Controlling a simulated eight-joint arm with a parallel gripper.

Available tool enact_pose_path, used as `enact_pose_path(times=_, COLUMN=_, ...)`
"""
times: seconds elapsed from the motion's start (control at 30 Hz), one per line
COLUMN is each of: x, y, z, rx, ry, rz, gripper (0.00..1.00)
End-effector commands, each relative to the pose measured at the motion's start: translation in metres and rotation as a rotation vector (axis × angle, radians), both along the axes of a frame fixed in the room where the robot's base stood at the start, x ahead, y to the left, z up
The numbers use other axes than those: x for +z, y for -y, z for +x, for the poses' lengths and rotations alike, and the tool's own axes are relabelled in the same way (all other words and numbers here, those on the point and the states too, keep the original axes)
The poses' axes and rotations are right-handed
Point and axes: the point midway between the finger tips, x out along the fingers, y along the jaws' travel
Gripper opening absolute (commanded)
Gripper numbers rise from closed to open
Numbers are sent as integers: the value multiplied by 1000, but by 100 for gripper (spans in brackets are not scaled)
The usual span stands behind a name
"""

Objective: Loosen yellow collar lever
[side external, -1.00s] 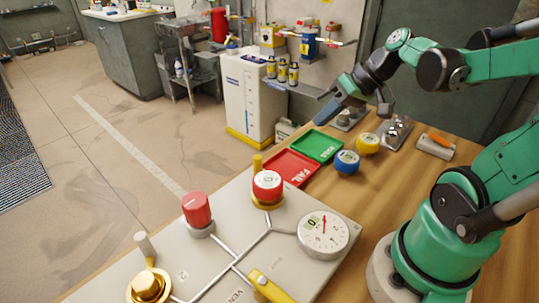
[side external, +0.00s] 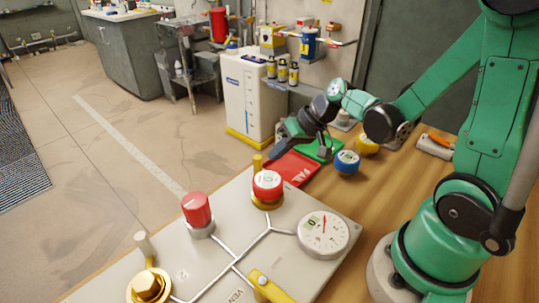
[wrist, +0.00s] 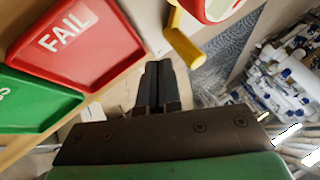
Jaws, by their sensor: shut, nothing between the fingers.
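A red knob (side external: 267,181) stands on the panel with a yellow collar (side external: 267,204) under it. The collar's yellow lever (side external: 257,162) sticks up behind the knob. In the wrist view the bent yellow lever (wrist: 184,46) is at the upper middle, beside the partly cropped red knob (wrist: 207,6). My gripper (side external: 272,149) is close behind and right of the lever in the side view. Its two fingers lie together, shut and empty, in the wrist view (wrist: 158,66). They appear apart from the lever, with a small gap to its left.
A red FAIL tray (side external: 294,167) and a green tray (wrist: 32,101) lie beside the gripper. Blue (side external: 346,162) and yellow (side external: 367,144) round parts sit on the table. The panel also carries another red knob (side external: 197,209), a gauge (side external: 323,233), a brass hex fitting (side external: 148,286) and a yellow handle (side external: 270,287).

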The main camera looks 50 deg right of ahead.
Motion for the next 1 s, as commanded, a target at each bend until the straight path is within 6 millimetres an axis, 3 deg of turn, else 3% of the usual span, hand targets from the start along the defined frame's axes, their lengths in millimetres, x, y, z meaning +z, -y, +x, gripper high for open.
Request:
enact_pose_path(times=0.2, x=0, y=-11, z=4, rx=1, ry=0, rz=-1, gripper=0)
enact_pose_path(times=1.0, x=0, y=-13, z=9, rx=73, ry=1, rz=1, gripper=0)
